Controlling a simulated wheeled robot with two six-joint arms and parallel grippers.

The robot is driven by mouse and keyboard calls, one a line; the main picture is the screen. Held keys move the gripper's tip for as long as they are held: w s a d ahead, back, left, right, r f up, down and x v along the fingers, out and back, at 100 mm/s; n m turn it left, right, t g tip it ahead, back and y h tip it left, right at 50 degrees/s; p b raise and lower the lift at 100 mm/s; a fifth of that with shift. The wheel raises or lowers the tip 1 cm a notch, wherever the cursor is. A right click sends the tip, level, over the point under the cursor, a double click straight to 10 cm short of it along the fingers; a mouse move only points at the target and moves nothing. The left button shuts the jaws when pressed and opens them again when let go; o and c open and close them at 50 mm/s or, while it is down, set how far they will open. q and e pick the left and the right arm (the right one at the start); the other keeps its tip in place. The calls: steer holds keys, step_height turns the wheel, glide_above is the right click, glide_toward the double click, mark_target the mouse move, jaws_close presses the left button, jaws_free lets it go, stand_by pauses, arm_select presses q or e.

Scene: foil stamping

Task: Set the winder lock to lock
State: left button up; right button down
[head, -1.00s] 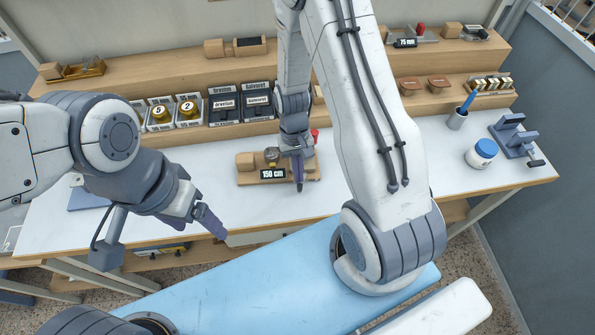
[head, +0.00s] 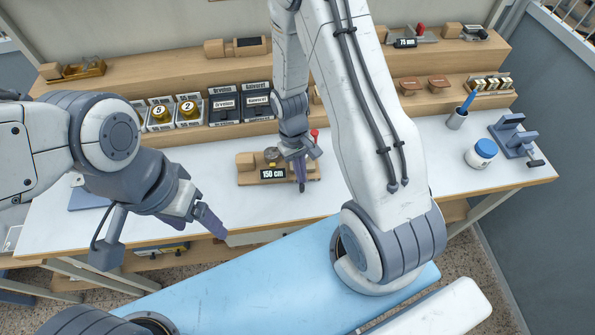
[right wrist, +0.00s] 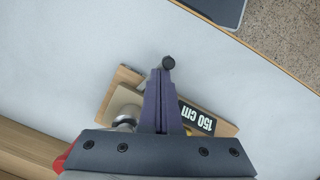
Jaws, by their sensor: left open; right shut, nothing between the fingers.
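The winder (head: 262,178) is a wooden base with a wooden block, a round metal part and a black "150 cm" label, standing on the white worktop. A red-tipped part (head: 315,134) rises at its right rear; whether it is the lock, and its setting, I cannot tell. My right gripper (head: 301,187) is shut and empty, pointing down over the winder's right part. My left gripper (head: 217,228) is open, in front of the table.
Type boxes (head: 240,103) and a stepped wooden shelf (head: 180,67) stand behind the winder. A blue-lidded jar (head: 482,153), a cup with a blue tool (head: 457,119) and a grey clamp-like device (head: 513,135) are at the right. The worktop left of the winder is mostly clear.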

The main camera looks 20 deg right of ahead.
steer(key=shift+s+d+n+h, duration=0.1)
steer(key=shift+d+n+h, duration=0.05)
steer(key=shift+n, duration=0.5)
steer(key=shift+s+d+n+h, duration=0.1)
steer(key=shift+n+h, duration=0.05)
steer(key=shift+n, duration=0.5)
stand_by(1.4)
steer(key=shift+w+a, duration=0.1)
steer(key=shift+w, duration=0.1)
steer(key=shift+w+a, duration=0.25)
steer(key=shift+w, duration=0.3)
steer(key=shift+r+p, duration=0.15)
steer(key=shift+p, duration=0.15)
steer(key=p+v, duration=0.8)
steer(key=v, duration=0.1)
steer(key=shift+d+r, duration=0.2)
steer(key=shift+r, duration=0.2)
steer(key=shift+w+f, duration=0.1)
steer(key=shift+w, duration=0.05)
